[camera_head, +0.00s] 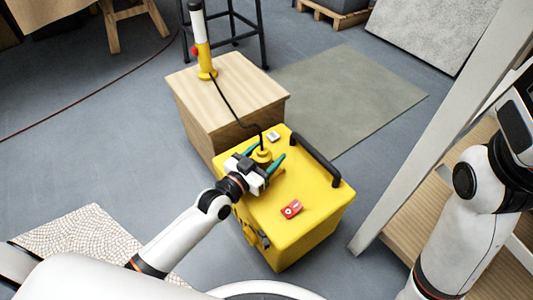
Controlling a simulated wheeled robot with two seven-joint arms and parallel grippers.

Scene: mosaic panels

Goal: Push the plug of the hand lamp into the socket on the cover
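The hand lamp (202,50), white on top with a yellow handle and a red button, stands upright on a wooden box. Its black cable (229,105) runs down to the yellow plug (263,155) over the yellow cover (322,205). My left gripper (265,158) is at the plug, its green fingertips spread on either side of it with gaps visible. The plug stands upright at the cover's far left part. The socket is hidden under the plug and gripper, so I cannot tell how deep the plug sits. My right gripper is out of view; only its arm shows at right.
The cover has a black handle (316,161) along its right side, a red switch (291,209) and a small white-grey piece (273,136). The wooden box (228,98) stands just behind it. A pale slanted post (430,130) rises at right.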

